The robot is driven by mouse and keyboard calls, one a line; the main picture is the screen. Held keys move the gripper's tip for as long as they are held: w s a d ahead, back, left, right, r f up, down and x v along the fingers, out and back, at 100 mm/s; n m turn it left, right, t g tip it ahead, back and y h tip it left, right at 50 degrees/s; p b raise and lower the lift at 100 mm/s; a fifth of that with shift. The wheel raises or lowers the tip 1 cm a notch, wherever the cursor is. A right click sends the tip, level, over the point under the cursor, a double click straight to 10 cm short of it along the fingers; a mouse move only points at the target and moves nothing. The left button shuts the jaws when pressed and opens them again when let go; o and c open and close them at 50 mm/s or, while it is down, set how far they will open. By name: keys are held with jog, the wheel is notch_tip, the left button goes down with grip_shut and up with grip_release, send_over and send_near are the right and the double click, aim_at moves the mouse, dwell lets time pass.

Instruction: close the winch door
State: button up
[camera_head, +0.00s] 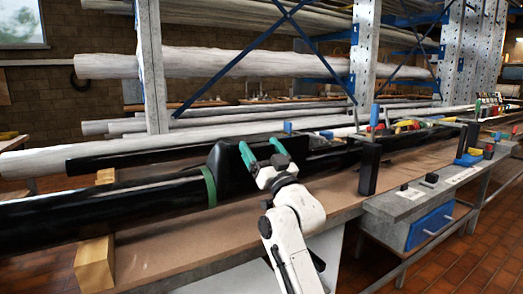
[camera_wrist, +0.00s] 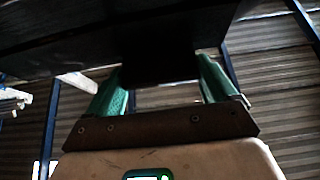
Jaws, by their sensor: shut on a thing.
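A black mast (camera_head: 110,200) lies along the bench, with a raised black housing (camera_head: 222,165) on it. My gripper (camera_head: 259,145) is at the right part of this housing, with its two green fingers on either side of a dark part. In the wrist view my gripper (camera_wrist: 160,70) is shut on a black block (camera_wrist: 160,64), which juts from a large dark surface (camera_wrist: 60,35). The block seems to be part of the winch door. The door's outline and hinge cannot be made out, black on black, so its angle is unclear.
A green band (camera_head: 209,187) circles the mast left of my gripper. A wooden block (camera_head: 95,263) stands at the bench's front left. A black upright post (camera_head: 369,168) stands to the right. A blue drawer (camera_head: 430,224) sits under the side bench. Racks of wrapped masts fill the back.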

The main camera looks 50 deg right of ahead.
jog(key=o, duration=1.2)
jog(key=shift+f, duration=0.45)
jog(key=shift+o, duration=0.6)
jog(key=shift+r, duration=0.2)
jog(key=v, duration=1)
jog(key=shift+s+f+b, duration=0.25)
jog(key=shift+s+b, duration=0.05)
